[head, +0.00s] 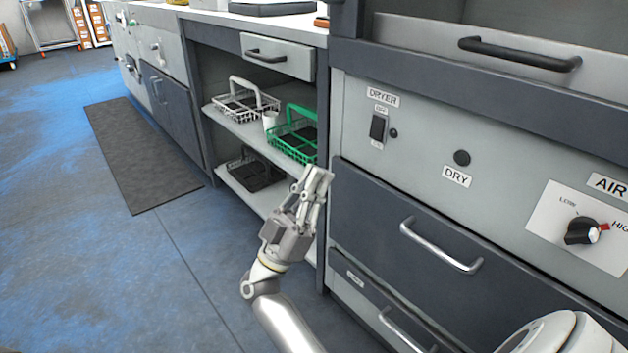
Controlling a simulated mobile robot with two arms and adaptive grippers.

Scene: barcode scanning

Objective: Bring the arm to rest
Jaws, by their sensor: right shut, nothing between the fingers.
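My right gripper (318,180) is raised in front of the lab bench, with its arm coming up from the bottom of the head view. Its fingers are together and hold nothing. It appears in front of the edge between the open shelves and the dryer cabinet; whether it touches anything I cannot tell. My left gripper is not in view.
A green wire basket (290,143) and a white wire basket (243,103) stand on the upper shelf, with a white cup (269,120) between. A dark basket (252,174) sits below. Drawer handles (440,247) protrude at right. The floor (60,210) at left is clear around a mat (140,150).

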